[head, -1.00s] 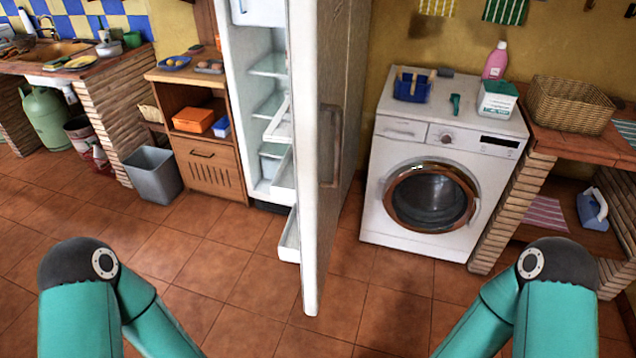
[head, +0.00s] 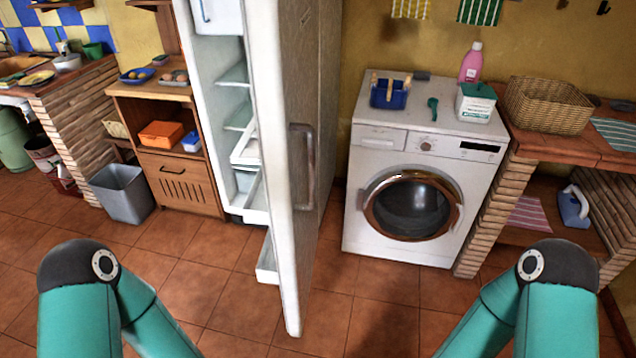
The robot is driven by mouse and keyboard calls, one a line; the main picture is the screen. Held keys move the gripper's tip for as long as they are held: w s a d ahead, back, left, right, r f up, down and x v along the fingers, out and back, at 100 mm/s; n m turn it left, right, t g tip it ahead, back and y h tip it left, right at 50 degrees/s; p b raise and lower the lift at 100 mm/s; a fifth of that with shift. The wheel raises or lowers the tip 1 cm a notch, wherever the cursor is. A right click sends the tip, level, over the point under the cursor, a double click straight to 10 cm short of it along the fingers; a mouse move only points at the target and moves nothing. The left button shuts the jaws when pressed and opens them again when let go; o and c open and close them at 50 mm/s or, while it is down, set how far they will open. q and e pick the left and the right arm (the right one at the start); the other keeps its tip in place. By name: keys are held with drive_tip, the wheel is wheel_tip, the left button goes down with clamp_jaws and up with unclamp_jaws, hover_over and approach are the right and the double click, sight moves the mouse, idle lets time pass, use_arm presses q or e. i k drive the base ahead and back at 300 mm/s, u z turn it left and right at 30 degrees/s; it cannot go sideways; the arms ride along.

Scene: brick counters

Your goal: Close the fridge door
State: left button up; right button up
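The fridge door (head: 291,80) stands wide open in the head view, swung out toward me and seen nearly edge-on. Its grey bar handle (head: 301,165) is on the door's right-hand face. The fridge interior (head: 224,105) shows to the left of the door, with white shelves and door bins (head: 266,262). Both my teal arms show at the bottom left and bottom right, apart from the door. Neither gripper is in view.
A washing machine (head: 375,157) stands right of the fridge. A wooden cabinet (head: 190,200) and a grey bin (head: 124,196) are to the left. A brick counter (head: 486,210) is at the right. The tiled floor (head: 190,282) in front is clear.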

sight(281, 37)
drive_tip(key=z, duration=0.1)
drive_tip(key=i, duration=0.85)
drive_tip(key=u, duration=0.25)
